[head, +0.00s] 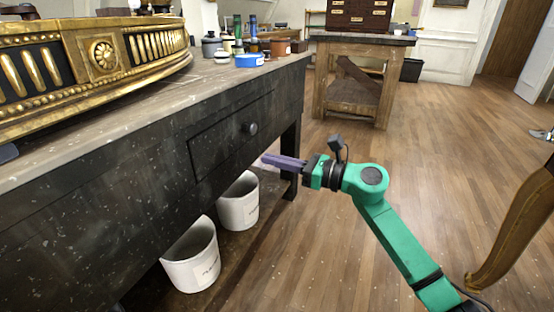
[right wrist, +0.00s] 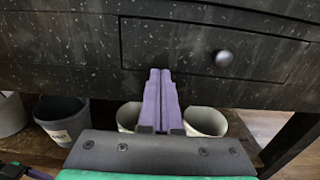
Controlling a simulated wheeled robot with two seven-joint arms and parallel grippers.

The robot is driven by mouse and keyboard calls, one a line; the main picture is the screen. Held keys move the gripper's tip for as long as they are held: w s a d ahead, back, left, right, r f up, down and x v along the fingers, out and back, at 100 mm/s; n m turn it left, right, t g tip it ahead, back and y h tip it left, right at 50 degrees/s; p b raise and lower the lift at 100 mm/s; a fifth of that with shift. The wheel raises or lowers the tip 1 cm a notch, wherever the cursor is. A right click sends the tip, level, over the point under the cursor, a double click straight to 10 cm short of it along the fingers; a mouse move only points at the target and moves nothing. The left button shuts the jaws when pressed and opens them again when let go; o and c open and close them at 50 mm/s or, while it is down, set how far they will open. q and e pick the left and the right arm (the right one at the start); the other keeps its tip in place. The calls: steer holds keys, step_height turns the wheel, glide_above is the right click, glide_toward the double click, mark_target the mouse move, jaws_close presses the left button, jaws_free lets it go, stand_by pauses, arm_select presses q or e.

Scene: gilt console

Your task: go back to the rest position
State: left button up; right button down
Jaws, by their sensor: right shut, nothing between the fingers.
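My right gripper (head: 283,161) is on a green arm that comes in from the lower right of the head view. Its purple fingers are shut together with nothing between them. They point left at the dark workbench (head: 110,200), below and right of the closed drawer's round knob (head: 250,128). In the right wrist view the shut fingers (right wrist: 160,85) point at the drawer front (right wrist: 200,48), with the knob (right wrist: 224,58) to their right. I cannot tell from these views how wide the gap to the bench is.
A gilt console piece (head: 100,65) lies on the bench top. Jars and a blue container (head: 250,60) stand at its far end. White buckets (head: 192,258) stand under the bench. A curved wooden leg (head: 515,230) is at the right. The wooden floor (head: 450,150) between is open.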

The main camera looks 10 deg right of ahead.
steer(key=s+d+f+m+t+h, duration=0.2)
steer(key=s+f+m+t+h, duration=0.15)
steer(key=f+m, duration=0.95)
steer(key=s+d+f+m+t+h, duration=0.1)
steer(key=s+f+m+t+h, duration=0.5)
steer(key=m, duration=1.3)
steer(key=s+a+f+m+g, duration=0.2)
steer(key=s+f+m+g, duration=0.7)
steer(key=s+f+m, duration=0.55)
arm_select(q)
steer(key=s+a+r+g+y+p, duration=0.1)
steer(key=s+a+g+y+p, duration=0.2)
steer(key=s+a+p, duration=0.6)
steer(key=s+a+r+g+y+p, duration=0.1)
steer(key=s+a+g+y+p, duration=0.2)
steer(key=s+a+p, duration=0.7)
steer(key=s+g+p, duration=0.2)
steer(key=p, duration=1.4)
steer(key=shift+s+r+g, duration=0.3)
steer(key=shift+s+g, duration=0.1)
arm_select(e)
steer(key=s+d+n+g+h, duration=0.1)
steer(key=s+d+g+h, duration=0.4)
steer(key=s+d, duration=1.3)
steer(key=s+g, duration=0.4)
steer(key=shift+s+d+r+h, duration=0.15)
steer(key=shift+s+r+h, duration=0.05)
steer(key=shift+h, duration=0.15)
